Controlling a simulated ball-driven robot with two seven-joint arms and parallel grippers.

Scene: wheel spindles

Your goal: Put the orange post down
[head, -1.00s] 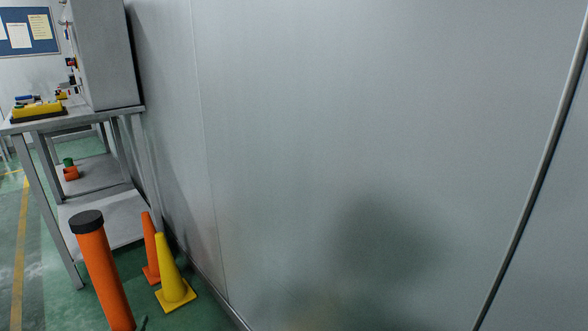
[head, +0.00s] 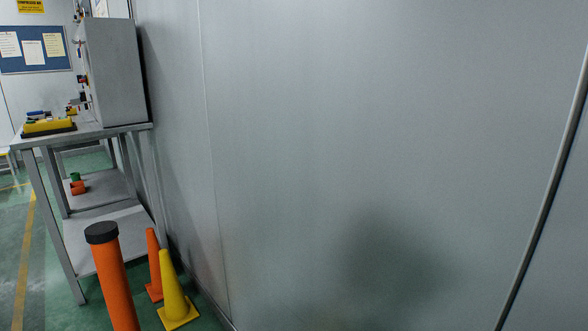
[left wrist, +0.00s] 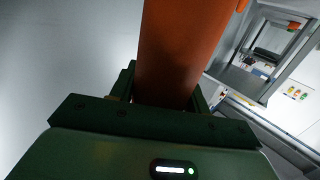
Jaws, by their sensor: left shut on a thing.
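The orange post (head: 115,283) with a black cap stands near upright, tilted slightly, at the lower left of the head view; its lower end is cut off by the frame edge. In the left wrist view the orange post (left wrist: 180,50) rises between the dark green jaws of my left gripper (left wrist: 165,95), which is shut on it. My left gripper is out of the head view. My right gripper is in neither view. The foot of the post and what is under it are hidden.
A yellow cone (head: 174,292) and an orange cone (head: 154,262) stand on the green floor beside the wall (head: 330,130). A grey metal table (head: 85,134) with lower shelves stands behind the post. Open floor (head: 20,240) lies at the far left.

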